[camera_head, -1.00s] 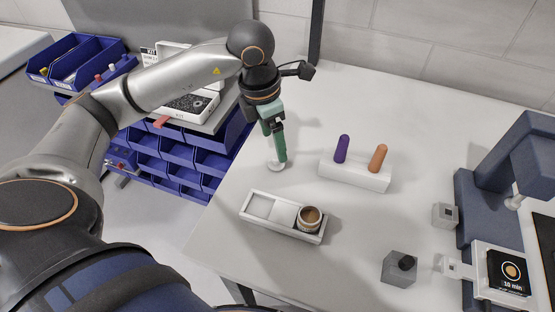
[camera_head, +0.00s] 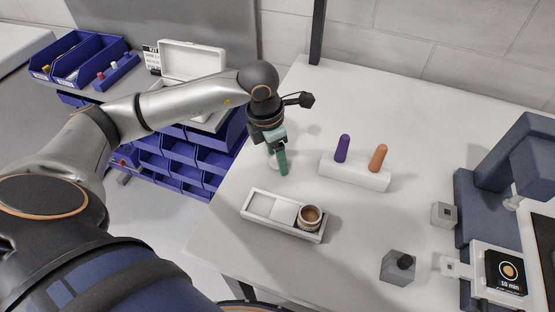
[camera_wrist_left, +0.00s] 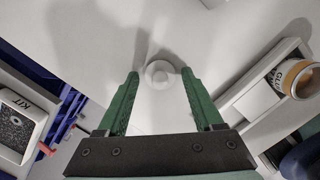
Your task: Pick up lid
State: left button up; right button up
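The lid is a small white round piece with a knob, lying on the white table. In the left wrist view the lid (camera_wrist_left: 159,70) shows between my fingertips. In the head view the lid (camera_head: 271,164) is mostly hidden by the green fingers. My left gripper (camera_head: 278,168) points down at the lid near the table's left edge. In the left wrist view the left gripper (camera_wrist_left: 159,74) is open and empty, one finger on each side of the lid. I cannot tell whether the fingers touch it. My right gripper is not in view.
A white tray (camera_head: 258,205) with a brown-filled cup (camera_head: 310,216) sits in front of the lid. A white block (camera_head: 352,172) holds a purple peg and an orange peg to the right. A blue machine (camera_head: 480,205) stands far right. Blue bins (camera_head: 180,152) are beyond the left edge.

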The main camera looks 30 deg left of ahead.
pick_arm(q)
grip_shut()
dwell(0.3)
jog(key=shift+r, duration=0.15)
